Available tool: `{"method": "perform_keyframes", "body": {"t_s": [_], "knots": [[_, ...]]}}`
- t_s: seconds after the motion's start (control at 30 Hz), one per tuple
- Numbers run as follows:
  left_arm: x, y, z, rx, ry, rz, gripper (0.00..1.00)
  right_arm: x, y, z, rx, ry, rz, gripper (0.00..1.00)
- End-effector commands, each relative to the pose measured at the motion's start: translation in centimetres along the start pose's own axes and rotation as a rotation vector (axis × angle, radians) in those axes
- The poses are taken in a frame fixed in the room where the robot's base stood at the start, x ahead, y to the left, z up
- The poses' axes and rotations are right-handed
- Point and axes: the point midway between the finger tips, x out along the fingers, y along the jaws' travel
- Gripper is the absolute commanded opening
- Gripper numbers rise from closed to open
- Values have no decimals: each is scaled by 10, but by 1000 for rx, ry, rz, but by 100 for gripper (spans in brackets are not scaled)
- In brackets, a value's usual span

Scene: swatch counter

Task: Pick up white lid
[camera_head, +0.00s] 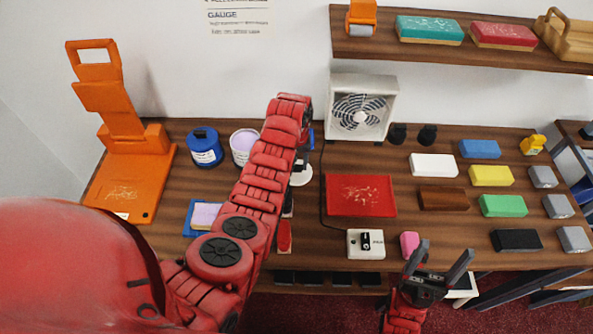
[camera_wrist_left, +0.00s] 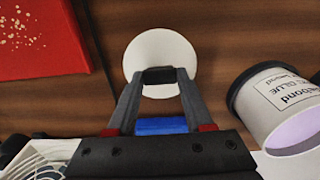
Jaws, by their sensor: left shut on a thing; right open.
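The white lid (camera_wrist_left: 160,50) is a round white disc in the left wrist view, with a dark piece across its middle between my fingertips. My left gripper (camera_wrist_left: 160,76) is shut on the lid at that dark piece. In the head view the lid (camera_head: 301,178) shows partly past my left arm, which hides most of my left gripper. I cannot tell whether the lid is clear of the counter.
An open tub with lilac contents (camera_head: 243,146) and a blue tub (camera_head: 205,150) stand left of my left arm. A red board (camera_head: 360,195) lies right of it. A fan (camera_head: 361,107) stands behind. Several coloured blocks fill the right side. An orange stand (camera_head: 125,150) is far left.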

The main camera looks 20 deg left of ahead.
Motion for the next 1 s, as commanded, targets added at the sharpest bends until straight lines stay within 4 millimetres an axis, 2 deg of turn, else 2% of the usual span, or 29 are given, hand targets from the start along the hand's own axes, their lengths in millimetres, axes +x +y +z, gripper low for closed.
{"method": "perform_keyframes", "body": {"t_s": [0.07, 0.33, 0.53, 0.67, 0.73, 0.8, 0.87, 1.0], "knots": [[0, 0, 0, 0, 0, 0, 0, 0, 0, 0, 0, 0, 0, 74], [-1, 0, 0, 0, 0, 0, 0, -1, 0, 0, 0, 0, 0, 74], [-12, 0, -2, -1, 4, 1, 0, -8, 0, 1, 0, 0, 0, 74], [-30, 0, -2, 0, 7, 1, 0, -19, -1, 3, 0, 0, 0, 74], [-46, 0, -3, 1, 12, 2, 0, -26, -1, 4, 0, 0, 0, 74], [-75, 1, 0, 2, 2, -1, 0, -3, 0, 0, 0, -1, 0, 74], [-86, 0, 0, 1, 2, -1, 0, 6, 0, -1, 0, 1, 0, 74], [-96, 0, 0, 1, -1, -2, 0, 9, 0, -2, 0, 0, 0, 74]]}}
